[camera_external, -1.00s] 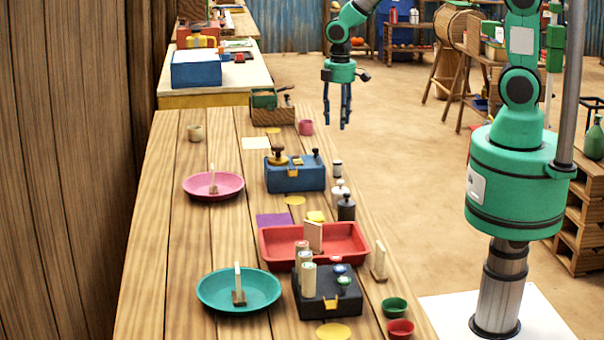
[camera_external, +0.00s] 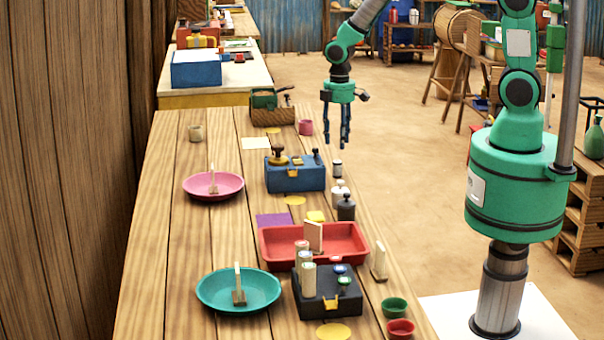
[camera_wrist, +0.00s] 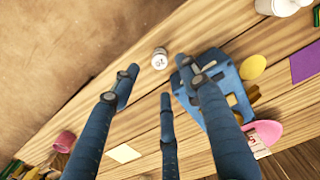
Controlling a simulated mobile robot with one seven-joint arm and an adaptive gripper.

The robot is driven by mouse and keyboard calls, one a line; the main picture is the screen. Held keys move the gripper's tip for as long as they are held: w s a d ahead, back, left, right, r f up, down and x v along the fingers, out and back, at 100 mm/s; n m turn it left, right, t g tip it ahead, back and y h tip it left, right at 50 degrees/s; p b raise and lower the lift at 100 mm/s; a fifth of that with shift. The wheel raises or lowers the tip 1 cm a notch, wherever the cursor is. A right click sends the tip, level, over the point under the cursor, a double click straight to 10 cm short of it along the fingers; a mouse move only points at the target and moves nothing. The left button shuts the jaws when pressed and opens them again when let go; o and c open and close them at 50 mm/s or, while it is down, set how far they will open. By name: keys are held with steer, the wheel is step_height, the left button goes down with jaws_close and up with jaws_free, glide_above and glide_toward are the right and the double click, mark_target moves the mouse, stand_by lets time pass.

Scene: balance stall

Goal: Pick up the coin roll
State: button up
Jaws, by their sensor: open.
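A small pale cylinder with a dark band (camera_external: 337,168) stands upright near the table's right edge, beside the blue box. In the wrist view its round, pale, marked top (camera_wrist: 160,59) shows just beyond my fingertips. It may be the coin roll. Similar pale rolls (camera_external: 308,279) stand upright at the black box, so I cannot be sure which is meant. My gripper (camera_external: 337,143) hangs fingers down, above the table's right edge near the cylinder. Its three dark blue fingers (camera_wrist: 160,80) are spread, empty and apart from it.
The blue box (camera_external: 295,178) with knobs stands close left of the cylinder. A white weight (camera_external: 340,193) and a dark weight (camera_external: 346,209) stand close in front.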

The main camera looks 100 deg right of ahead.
mark_target(337, 161)
steer(key=shift+f, duration=1.5)
steer(key=shift+w+d+f+b, duration=0.1)
steer(key=shift+f+b, duration=0.25)
steer(key=shift+f, duration=0.95)
steer(key=shift+w+f+b, duration=0.1)
steer(key=shift+f+b, duration=0.25)
steer(key=shift+f, duration=0.95)
steer(key=shift+c, duration=0.3)
jaws_close()
